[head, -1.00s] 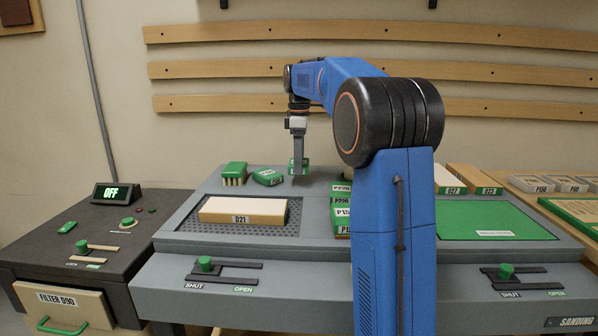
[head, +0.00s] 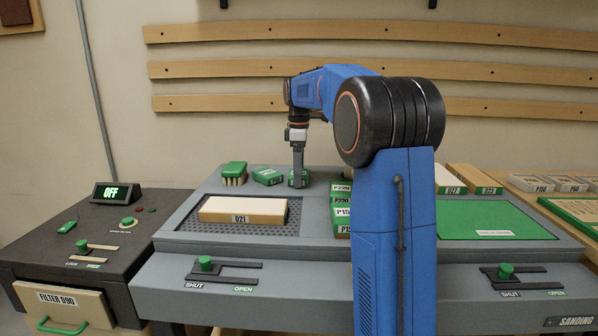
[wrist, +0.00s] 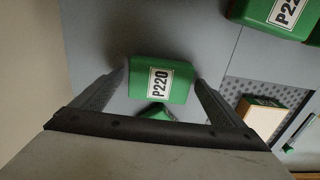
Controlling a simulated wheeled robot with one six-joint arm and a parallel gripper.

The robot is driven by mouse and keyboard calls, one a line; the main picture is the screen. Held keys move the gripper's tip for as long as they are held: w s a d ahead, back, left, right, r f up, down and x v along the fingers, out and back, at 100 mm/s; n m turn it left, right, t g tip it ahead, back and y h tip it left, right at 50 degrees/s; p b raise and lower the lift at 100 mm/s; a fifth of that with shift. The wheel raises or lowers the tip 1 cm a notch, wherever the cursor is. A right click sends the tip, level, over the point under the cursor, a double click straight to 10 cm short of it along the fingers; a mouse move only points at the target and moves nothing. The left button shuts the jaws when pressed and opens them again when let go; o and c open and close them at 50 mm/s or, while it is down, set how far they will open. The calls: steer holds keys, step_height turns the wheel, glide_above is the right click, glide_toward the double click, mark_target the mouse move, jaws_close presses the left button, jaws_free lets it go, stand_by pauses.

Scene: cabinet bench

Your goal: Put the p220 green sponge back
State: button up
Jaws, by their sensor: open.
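The green sponge labelled P220 (wrist: 160,82) lies between the two spread fingers of my gripper (wrist: 161,74) in the wrist view. In the head view the sponge (head: 304,180) sits at the back of the grey bench top, partly hidden by my gripper (head: 298,183). My gripper is open and points down around the sponge. Gaps at the fingers are small, and I cannot tell if either finger touches it. A smaller green piece (wrist: 157,112) shows just beside the sponge in the wrist view.
A green block (head: 267,176) and a green-topped brush (head: 234,173) stand left of the sponge. Stacked P220 and P150 blocks (head: 341,210) are nearer, partly behind my arm. A D21 block (head: 243,210) lies on the perforated panel. A green sheet (head: 487,219) lies right.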

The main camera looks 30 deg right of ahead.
steer(key=shift+r, duration=0.1)
step_height(320, 180, up, 12)
stand_by(0.5)
stand_by(0.5)
